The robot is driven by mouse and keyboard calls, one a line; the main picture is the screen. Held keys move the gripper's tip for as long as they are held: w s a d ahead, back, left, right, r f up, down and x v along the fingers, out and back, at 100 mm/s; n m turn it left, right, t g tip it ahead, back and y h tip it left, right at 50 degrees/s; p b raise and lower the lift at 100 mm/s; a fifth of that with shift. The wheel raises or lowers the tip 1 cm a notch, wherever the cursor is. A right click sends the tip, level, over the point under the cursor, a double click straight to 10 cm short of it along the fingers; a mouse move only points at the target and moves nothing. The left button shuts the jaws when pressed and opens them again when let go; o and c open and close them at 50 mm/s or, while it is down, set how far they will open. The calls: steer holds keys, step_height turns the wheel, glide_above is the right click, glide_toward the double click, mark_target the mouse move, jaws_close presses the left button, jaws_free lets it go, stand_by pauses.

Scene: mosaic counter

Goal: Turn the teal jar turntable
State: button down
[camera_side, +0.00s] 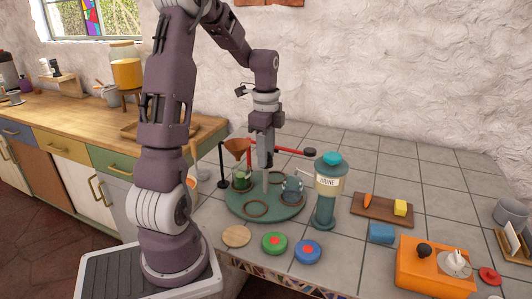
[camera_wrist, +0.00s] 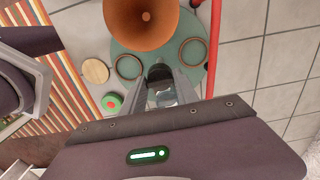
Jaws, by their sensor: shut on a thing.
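The teal turntable (camera_side: 238,207) lies on the tiled counter, and part of it shows in the wrist view (camera_wrist: 122,48). Ring-shaped places are on its top. A glass jar with green contents (camera_side: 241,179) stands on its left side under the funnel. A bluish glass jar (camera_side: 292,189) stands on its right side. My gripper (camera_side: 266,188) points straight down at the turntable's middle, between the jars. In the wrist view its fingers (camera_wrist: 164,92) are shut around a dark piece at the middle, apparently the turntable's centre post, mostly hidden by the fingers.
A copper funnel (camera_side: 237,148) and a red bar (camera_side: 293,150) stand close by my gripper. A teal canister (camera_side: 327,190) is right of the turntable. A wooden disc (camera_side: 236,236), a green disc (camera_side: 275,243) and a blue disc (camera_side: 308,251) lie in front. An orange box (camera_side: 420,268) is at front right.

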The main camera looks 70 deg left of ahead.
steer(key=shift+w+r, duration=0.1)
stand_by(0.4)
steer(key=c, duration=1.2)
jaws_free()
step_height(320, 180, up, 7)
steer(key=shift+o, duration=0.2)
